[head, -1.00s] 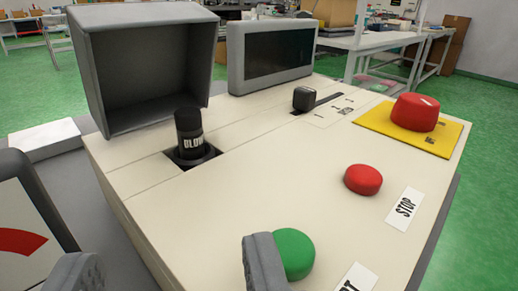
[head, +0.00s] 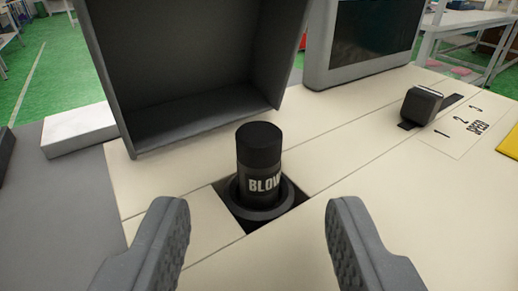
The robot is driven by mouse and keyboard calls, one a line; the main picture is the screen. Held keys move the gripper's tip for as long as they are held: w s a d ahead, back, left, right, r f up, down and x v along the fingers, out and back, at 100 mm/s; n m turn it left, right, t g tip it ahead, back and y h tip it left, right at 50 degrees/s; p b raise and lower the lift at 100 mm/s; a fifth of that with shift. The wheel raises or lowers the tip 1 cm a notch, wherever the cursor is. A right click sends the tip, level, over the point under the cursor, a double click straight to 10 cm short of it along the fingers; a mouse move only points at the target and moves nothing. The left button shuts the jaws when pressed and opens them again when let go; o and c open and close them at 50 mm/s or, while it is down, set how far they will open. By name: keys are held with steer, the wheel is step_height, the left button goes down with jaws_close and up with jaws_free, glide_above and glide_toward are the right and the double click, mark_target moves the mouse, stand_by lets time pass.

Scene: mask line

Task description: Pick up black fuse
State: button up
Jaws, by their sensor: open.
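The black fuse (head: 259,165) stands upright in a dark round socket (head: 262,207) set into the cream panel. Its side carries white lettering that reads "BLOW". My gripper (head: 262,225) is open, with its two grey fingers at the bottom of the view, one to the left and one to the right of the fuse. The fingers appear nearer to the camera than the fuse and do not touch it. The lower end of the fuse is hidden inside the socket.
An open grey box-like cover (head: 190,75) stands close behind the fuse. A grey-framed screen (head: 368,40) is behind right. A black speed slider knob (head: 422,105) sits at the right, marked 1, 2, 3. The cream panel (head: 330,165) right of the fuse is clear.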

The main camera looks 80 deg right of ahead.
mark_target(259, 171)
steer(key=shift+w+d+f+b, duration=0.1)
steer(key=shift+d+f+b, duration=0.1)
steer(key=shift+d, duration=0.85)
steer(key=shift+w+d+f+b, duration=0.1)
steer(key=shift+d+b, duration=0.05)
steer(key=shift+d, duration=0.85)
jaws_close()
